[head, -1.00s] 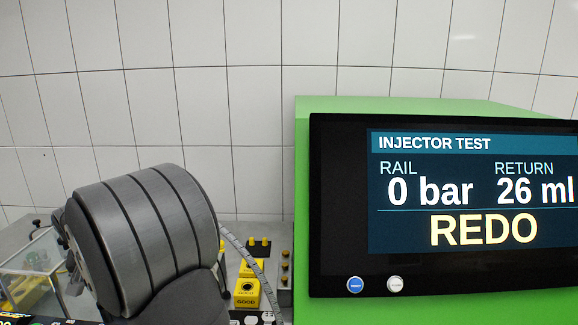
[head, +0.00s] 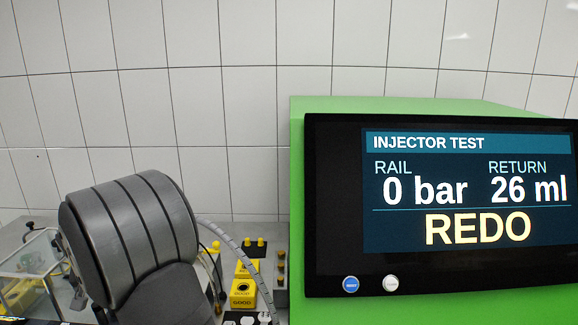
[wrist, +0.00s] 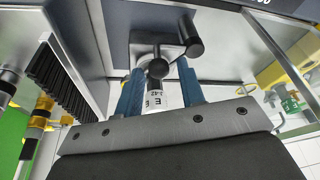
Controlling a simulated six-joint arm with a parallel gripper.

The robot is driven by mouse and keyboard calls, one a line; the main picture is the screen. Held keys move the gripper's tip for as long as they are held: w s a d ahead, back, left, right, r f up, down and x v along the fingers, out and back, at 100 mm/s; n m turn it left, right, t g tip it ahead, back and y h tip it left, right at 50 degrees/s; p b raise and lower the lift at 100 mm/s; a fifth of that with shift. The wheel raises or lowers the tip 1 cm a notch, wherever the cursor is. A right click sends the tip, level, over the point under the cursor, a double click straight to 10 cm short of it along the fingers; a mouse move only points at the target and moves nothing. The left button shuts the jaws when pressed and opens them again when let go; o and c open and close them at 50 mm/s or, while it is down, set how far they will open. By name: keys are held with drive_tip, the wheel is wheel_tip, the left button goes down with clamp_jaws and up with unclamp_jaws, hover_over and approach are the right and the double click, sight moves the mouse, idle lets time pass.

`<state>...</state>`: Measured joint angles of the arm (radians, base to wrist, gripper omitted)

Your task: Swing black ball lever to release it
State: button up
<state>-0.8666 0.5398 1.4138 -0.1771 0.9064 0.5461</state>
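In the wrist view, a black ball (wrist: 157,68) at the end of a lever sits in front of a grey clamp block (wrist: 150,42). My gripper (wrist: 160,70) has its two blue fingers apart, one on each side of the ball, with gaps showing on both sides. A white labelled cylinder (wrist: 160,95) shows between the fingers, below the ball; I cannot tell whether they touch it. A thick black cylindrical knob (wrist: 193,45) is at the upper right of the block. In the head view my arm hides the gripper and lever.
The green-cased monitor (head: 440,205) on the right reads INJECTOR TEST, RAIL 0 bar, RETURN 26 ml, REDO. A yellow GOOD box (head: 242,292) and a clear-walled case (head: 30,275) stand on the bench. In the wrist view, a ribbed black strip (wrist: 65,85) is at the left.

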drive_tip(key=c, duration=0.5)
drive_tip(key=shift+o, duration=0.2)
drive_tip(key=shift+s+a, duration=0.1)
drive_tip(key=shift+s, duration=0.65)
drive_tip(key=shift+a, duration=0.1)
